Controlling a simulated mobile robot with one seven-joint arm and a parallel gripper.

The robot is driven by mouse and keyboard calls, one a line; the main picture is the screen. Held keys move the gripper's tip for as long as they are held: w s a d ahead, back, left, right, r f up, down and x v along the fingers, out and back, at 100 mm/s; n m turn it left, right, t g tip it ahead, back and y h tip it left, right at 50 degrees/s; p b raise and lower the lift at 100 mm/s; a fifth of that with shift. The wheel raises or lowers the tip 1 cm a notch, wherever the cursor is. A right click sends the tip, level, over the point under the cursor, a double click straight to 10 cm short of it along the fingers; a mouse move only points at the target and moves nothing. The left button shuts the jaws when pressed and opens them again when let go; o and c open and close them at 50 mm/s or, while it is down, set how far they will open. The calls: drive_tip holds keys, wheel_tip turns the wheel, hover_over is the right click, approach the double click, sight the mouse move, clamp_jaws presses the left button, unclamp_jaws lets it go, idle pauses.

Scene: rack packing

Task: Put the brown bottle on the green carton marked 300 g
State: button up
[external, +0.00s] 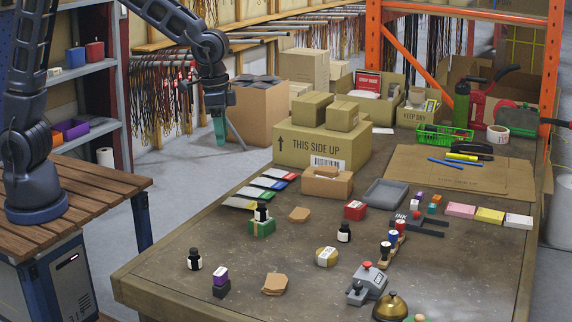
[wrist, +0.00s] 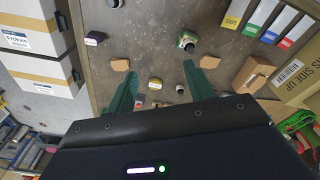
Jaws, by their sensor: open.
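A small green carton (external: 261,228) stands on the workbench, and a dark bottle with a white label (external: 262,212) appears to stand upright on top of it. Both also show in the wrist view, the green carton (wrist: 187,38) with the bottle (wrist: 189,46) over it. Two similar dark bottles stand on the bench, one at the left front (external: 194,260) and one near the middle (external: 344,233). I cannot tell which bottle is brown, and the 300 g marking is not legible. My gripper (external: 219,130) is open and empty, raised beyond the bench's left edge, apart from the bottles and carton.
Brown hexagonal boxes (external: 299,215) (external: 275,284), a purple-topped dark block (external: 220,284) and a white-labelled tan roll (external: 326,257) lie around the bench. A large carton (external: 318,148) stands behind. A stapler-like grey device (external: 367,285) is at the front right. Bare bench separates them.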

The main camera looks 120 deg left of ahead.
drive_tip(key=s+d+r+m+t, duration=0.1)
drive_tip(key=s+d+r+m, duration=0.1)
drive_tip(key=s+d+r, duration=0.6)
drive_tip(key=s+d+r+m+t, duration=0.15)
drive_tip(key=s+d+r, duration=0.35)
drive_tip(key=s+d, duration=0.55)
drive_tip(key=s+d+m, duration=0.2)
drive_tip(key=s, duration=1)
drive_tip(key=shift+d+f+t, duration=0.25)
drive_tip(key=shift+f+t, duration=0.15)
drive_tip(key=shift+t, duration=0.05)
